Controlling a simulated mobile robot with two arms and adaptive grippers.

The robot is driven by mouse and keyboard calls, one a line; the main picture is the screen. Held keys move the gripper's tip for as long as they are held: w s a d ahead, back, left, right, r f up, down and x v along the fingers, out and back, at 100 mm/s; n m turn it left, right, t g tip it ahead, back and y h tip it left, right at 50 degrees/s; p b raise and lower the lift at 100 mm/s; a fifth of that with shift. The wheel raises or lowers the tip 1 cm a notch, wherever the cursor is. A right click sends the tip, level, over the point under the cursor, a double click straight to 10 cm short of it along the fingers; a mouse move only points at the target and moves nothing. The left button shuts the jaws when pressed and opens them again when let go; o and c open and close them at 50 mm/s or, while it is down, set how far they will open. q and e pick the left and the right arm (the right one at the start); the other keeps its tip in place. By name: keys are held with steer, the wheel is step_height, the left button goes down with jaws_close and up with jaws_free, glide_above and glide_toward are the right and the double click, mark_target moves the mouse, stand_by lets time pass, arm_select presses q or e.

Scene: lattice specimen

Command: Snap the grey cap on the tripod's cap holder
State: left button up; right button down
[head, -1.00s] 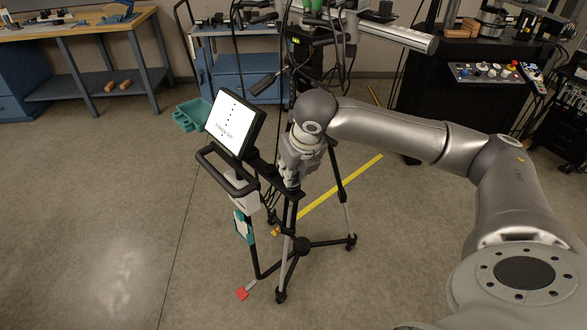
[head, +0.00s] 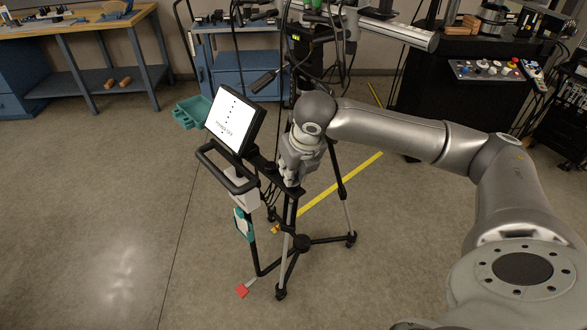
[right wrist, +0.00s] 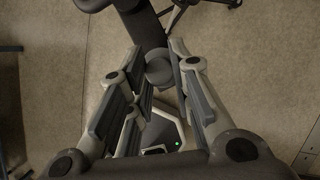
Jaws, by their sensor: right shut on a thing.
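The black tripod (head: 302,243) stands on the floor in the middle of the head view. My right gripper (head: 292,180) reaches down to the top of the tripod, beside the arm that carries the tablet. In the right wrist view my right gripper (right wrist: 160,78) is shut on a grey rounded piece, which looks like the grey cap (right wrist: 159,71). The cap lies between the fingertips, close to a black bar of the tripod (right wrist: 140,22). My gripper hides the cap and the cap holder in the head view. I cannot tell whether the cap touches the holder.
A tablet (head: 233,122) and a black loop handle (head: 215,163) stand left of my gripper. A white box (head: 243,188) hangs below. A teal tray (head: 191,112) lies on the floor behind. A blue cart (head: 240,75) stands at the back. The floor at the left is clear.

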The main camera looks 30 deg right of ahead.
steer(key=shift+s+f, duration=0.15)
steer(key=shift+f, duration=0.3)
stand_by(0.3)
steer(key=c, duration=1.2)
jaws_free()
steer(key=shift+c, duration=0.2)
steer(key=shift+o, duration=0.4)
steer(key=o, duration=0.4)
steer(key=shift+r, duration=0.1)
steer(key=p+v, duration=0.5)
steer(key=p, duration=0.1)
